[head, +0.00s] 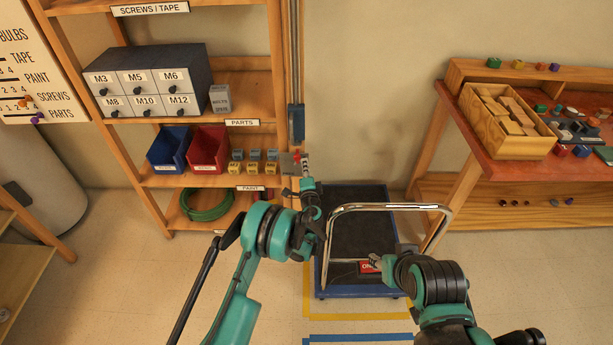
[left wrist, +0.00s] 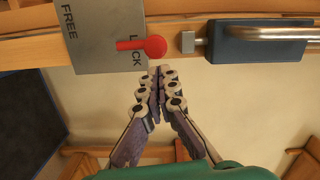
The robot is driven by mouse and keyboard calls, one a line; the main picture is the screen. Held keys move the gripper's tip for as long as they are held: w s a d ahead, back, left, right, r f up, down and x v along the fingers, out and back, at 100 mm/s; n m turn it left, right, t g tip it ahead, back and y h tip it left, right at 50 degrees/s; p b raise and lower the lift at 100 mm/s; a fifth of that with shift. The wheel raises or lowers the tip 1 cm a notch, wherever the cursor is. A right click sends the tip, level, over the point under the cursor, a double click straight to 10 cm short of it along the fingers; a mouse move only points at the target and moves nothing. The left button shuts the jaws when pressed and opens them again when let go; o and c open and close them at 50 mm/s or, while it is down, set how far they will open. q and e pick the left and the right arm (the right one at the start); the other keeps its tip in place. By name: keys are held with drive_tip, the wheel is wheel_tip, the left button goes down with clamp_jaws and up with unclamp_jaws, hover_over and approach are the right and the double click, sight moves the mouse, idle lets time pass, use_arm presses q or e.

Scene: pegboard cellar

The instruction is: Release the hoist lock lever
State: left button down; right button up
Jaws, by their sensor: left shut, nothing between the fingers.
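The hoist lock lever is a red arm with a round red knob (left wrist: 155,47), on a grey plate (left wrist: 90,40) marked FREE and LOCK. The lever lies across the LOCK end in the left wrist view. In the head view its small red part (head: 297,156) shows on the shelf's right post. My left gripper (left wrist: 160,72) is shut and empty, its fingertips just beside the knob; I cannot tell whether they touch. It also shows in the head view (head: 304,162). My right gripper (head: 377,262) is low, by the cart's handle; its fingers are too small to read.
A blue block (left wrist: 245,42) with a metal rod sits beside the lever plate. Shelves with a blue bin (head: 168,150) and a red bin (head: 207,150) stand left. A cart (head: 345,215) with a metal handle (head: 390,207) stands below. A red-topped workbench (head: 540,165) is at right.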

sight(296, 157)
use_arm(q)
drive_tip(key=shift+w, duration=0.8)
drive_tip(key=shift+a+r+n, duration=0.15)
drive_tip(key=shift+a+n, duration=0.35)
drive_tip(key=shift+n, duration=0.1)
drive_tip(key=shift+a+r+n, duration=0.15)
drive_tip(key=shift+a+n, duration=0.95)
drive_tip(key=shift+n, duration=0.2)
drive_tip(key=a+f+n+h, duration=0.1)
drive_tip(key=a+f+n, duration=0.5)
drive_tip(key=n, duration=0.7)
drive_tip(key=shift+a+g+h, duration=0.4)
drive_tip(key=shift+a, duration=0.7)
drive_tip(key=shift+n, duration=0.3)
